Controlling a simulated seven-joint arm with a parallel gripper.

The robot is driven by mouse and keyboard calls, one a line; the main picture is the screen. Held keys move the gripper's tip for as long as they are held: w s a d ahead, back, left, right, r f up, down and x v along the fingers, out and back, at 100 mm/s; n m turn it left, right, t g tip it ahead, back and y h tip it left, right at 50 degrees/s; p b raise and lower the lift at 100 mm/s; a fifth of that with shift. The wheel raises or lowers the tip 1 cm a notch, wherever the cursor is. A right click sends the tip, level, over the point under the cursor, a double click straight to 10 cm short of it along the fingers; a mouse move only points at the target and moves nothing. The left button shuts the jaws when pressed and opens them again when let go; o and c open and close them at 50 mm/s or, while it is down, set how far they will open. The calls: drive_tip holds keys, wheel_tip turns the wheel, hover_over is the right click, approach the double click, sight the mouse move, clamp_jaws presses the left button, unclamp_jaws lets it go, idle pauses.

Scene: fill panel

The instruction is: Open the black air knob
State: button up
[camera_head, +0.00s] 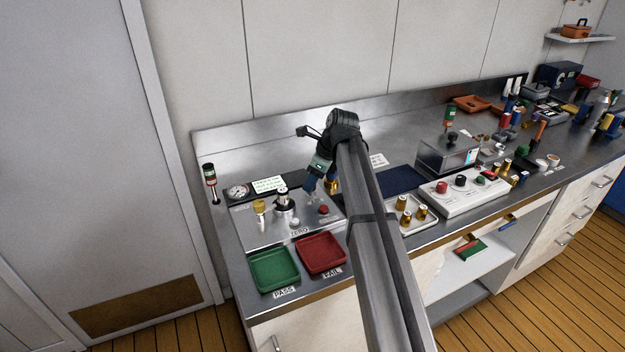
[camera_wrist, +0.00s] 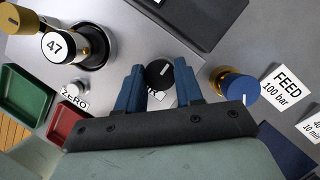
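The black air knob (camera_wrist: 159,74) is round with a white pointer line. In the wrist view it lies between the tips of my two blue fingers, with a visible gap on each side. Its label below is partly hidden by my gripper. My gripper (camera_wrist: 160,76) is open. In the head view, my gripper (camera_head: 318,186) hangs over the right part of the metal panel (camera_head: 262,231). I cannot make out the black knob clearly there, and the height of the fingertips relative to it is hard to tell.
A blue-and-gold feed knob (camera_wrist: 238,86) stands close right of my right finger. A cylinder marked 47 (camera_wrist: 57,45) and a white zero button (camera_wrist: 74,89) stand to the left. A red knob (camera_head: 323,210) and green (camera_head: 273,284) and red (camera_head: 321,267) trays lie in front.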

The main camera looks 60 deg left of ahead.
drive_tip(key=c, duration=0.6)
drive_tip(key=shift+o, duration=0.2)
drive_tip(key=shift+n, duration=0.4)
drive_tip(key=n, duration=0.1)
drive_tip(key=n+h, duration=0.1)
drive_tip(key=shift+w+a+n+g, duration=0.15)
drive_tip(key=shift+n+g, duration=0.25)
drive_tip(key=n+h, duration=0.1)
drive_tip(key=n, duration=0.2)
drive_tip(key=shift+a+n+h, duration=0.1)
drive_tip(key=shift+n+h, duration=0.2)
drive_tip(key=n+h, duration=0.2)
drive_tip(key=n, duration=0.4)
drive_tip(key=shift+a, duration=0.1)
drive_tip(key=shift+n, duration=0.4)
drive_tip(key=o, duration=1)
